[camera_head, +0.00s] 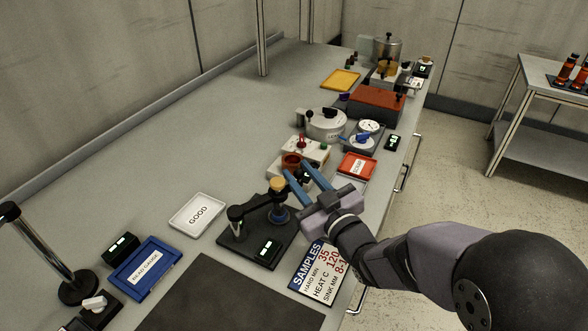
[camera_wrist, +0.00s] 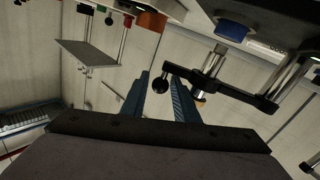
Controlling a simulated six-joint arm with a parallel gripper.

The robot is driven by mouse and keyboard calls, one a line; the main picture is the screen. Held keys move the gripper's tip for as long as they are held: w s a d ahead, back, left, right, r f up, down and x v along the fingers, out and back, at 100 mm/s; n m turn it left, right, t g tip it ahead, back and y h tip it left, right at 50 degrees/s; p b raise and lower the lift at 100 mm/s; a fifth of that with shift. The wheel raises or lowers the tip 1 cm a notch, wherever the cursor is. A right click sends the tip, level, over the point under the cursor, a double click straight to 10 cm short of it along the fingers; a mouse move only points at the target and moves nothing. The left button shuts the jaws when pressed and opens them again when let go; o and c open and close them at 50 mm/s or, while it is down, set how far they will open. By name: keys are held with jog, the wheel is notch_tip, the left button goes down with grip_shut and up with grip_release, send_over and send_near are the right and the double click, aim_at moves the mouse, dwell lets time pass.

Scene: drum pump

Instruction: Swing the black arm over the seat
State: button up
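The black arm (camera_head: 254,205) is a slim bar on an upright post on a black base plate (camera_head: 241,250). In the wrist view the arm (camera_wrist: 240,97) runs across the right side and carries a black ball (camera_wrist: 159,81) near my fingertips. The blue seat (camera_head: 280,215) stands on the same base, beside the arm; a blue part that looks like it shows in the wrist view (camera_wrist: 232,30). I cannot tell whether a finger touches the ball.
A red cup (camera_head: 291,160) on a white unit stands just beyond my fingers. A SAMPLES card (camera_head: 318,272) lies right of the base. A white GOOD tray (camera_head: 198,213) and a blue READ GAUGE tray (camera_head: 146,267) lie left. The bench's left rear is clear.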

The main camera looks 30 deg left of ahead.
jog(key=v, duration=0.3)
dwell(0.5)
jog(key=shift+r, duration=0.35)
jog(key=w+d+f+m+h+p, duration=0.1)
jog(key=w+d+m+h+p, duration=0.2)
jog(key=d, duration=0.4)
jog(key=w+d+m+h+p, duration=0.1)
jog(key=w+d+h+p, duration=0.25)
jog(key=d, duration=0.25)
jog(key=s+d+f+m+g+h+p, duration=0.1)
jog(key=s+d+f+m+h, duration=0.15)
jog(key=d, duration=0.35)
jog(key=s+d+f+m+g+h+p, duration=0.1)
jog(key=d+f+h+p, duration=0.15)
jog(key=d, duration=0.45)
jog(key=s+d+m+g+h+p, duration=0.1)
jog(key=s+d+g, duration=0.3)
jog(key=s, duration=0.5)
jog(key=s+d+r+m+g+h+p, duration=0.1)
jog(key=s+d+m+g+h+p, duration=0.1)
jog(key=s+d+m+g, duration=0.2)
jog(key=s+d, duration=0.3)
jog(key=s, duration=0.3)
jog(key=shift+d+r+m+p, duration=0.15)
jog(key=shift+m+p, duration=0.2)
